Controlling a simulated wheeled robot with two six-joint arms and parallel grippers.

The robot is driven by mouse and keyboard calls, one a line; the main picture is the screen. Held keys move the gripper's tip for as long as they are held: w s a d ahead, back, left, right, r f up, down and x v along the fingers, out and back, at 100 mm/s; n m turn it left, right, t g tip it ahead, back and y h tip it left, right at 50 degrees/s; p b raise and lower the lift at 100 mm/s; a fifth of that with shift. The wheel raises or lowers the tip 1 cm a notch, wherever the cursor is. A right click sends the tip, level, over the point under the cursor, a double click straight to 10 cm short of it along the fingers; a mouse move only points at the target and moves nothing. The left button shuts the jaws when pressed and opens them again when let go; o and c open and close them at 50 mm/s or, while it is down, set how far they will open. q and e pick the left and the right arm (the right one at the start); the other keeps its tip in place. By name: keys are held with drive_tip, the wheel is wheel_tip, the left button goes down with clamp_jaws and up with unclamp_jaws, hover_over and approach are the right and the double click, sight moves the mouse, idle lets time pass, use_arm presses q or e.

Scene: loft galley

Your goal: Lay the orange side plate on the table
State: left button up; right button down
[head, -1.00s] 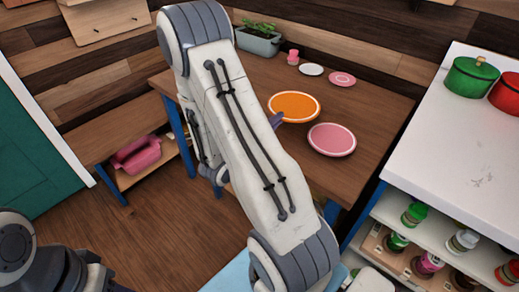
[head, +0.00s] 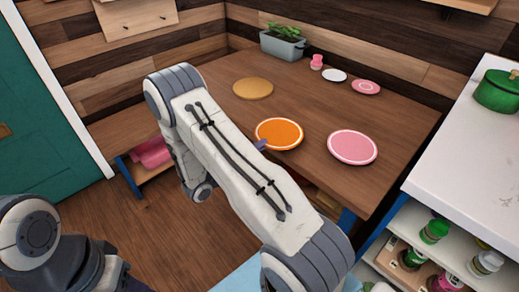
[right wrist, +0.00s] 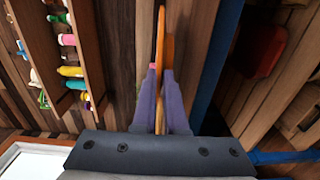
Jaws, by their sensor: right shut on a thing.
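The orange side plate (head: 279,134) with a pale ring shows in the head view over the front part of the wooden table (head: 310,95). My right gripper (head: 261,144) is shut on its near left rim. In the right wrist view the purple fingers (right wrist: 161,95) pinch the orange plate (right wrist: 165,50), seen edge-on. I cannot tell whether the plate touches the table top. My right arm hides the table's front left part. My left gripper is out of view.
A pink plate (head: 353,147) lies to the right of the orange one. A round tan disc (head: 253,88) lies behind it. A white saucer (head: 334,75), small pink plate (head: 366,87), pink cup (head: 316,62) and planter (head: 283,45) stand at the back. The table's middle is clear.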

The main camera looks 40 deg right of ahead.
drive_tip(key=shift+f, duration=0.5)
drive_tip(key=shift+f, duration=0.1)
drive_tip(key=c, duration=1.4)
unclamp_jaws()
drive_tip(key=shift+f, duration=0.15)
drive_tip(key=o, duration=0.4)
drive_tip(key=shift+o, duration=0.2)
